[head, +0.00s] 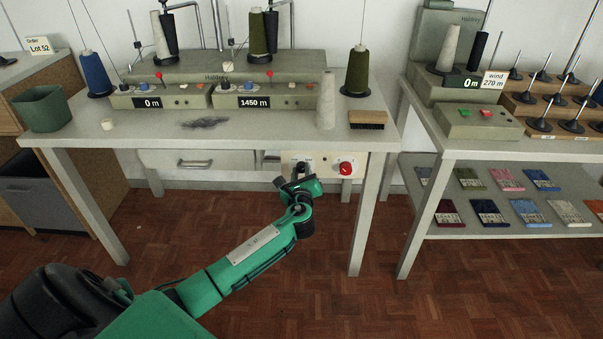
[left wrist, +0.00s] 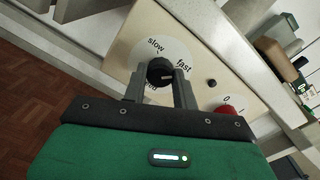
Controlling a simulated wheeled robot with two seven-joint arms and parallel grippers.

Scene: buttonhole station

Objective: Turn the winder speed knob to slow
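The winder speed knob (left wrist: 160,72) is a round black knob on a white dial (left wrist: 178,47) in the left wrist view. The dial reads "slow" at upper left and "fast" at right; a third word at lower left is partly hidden by a finger. A small pale mark on the knob lies toward its right side, on the "fast" side. My left gripper (left wrist: 159,80) has one finger on each side of the knob, seemingly closed against it. In the head view my left gripper (head: 299,178) is at the panel under the table and largely covers the knob. My right gripper is not in view.
The cream panel (head: 323,158) also carries a red button (head: 347,168), right of the knob. A drawer (head: 197,160) is to its left. The table (head: 270,132) above holds the winder, thread cones and a brush (head: 368,120). The floor in front is clear.

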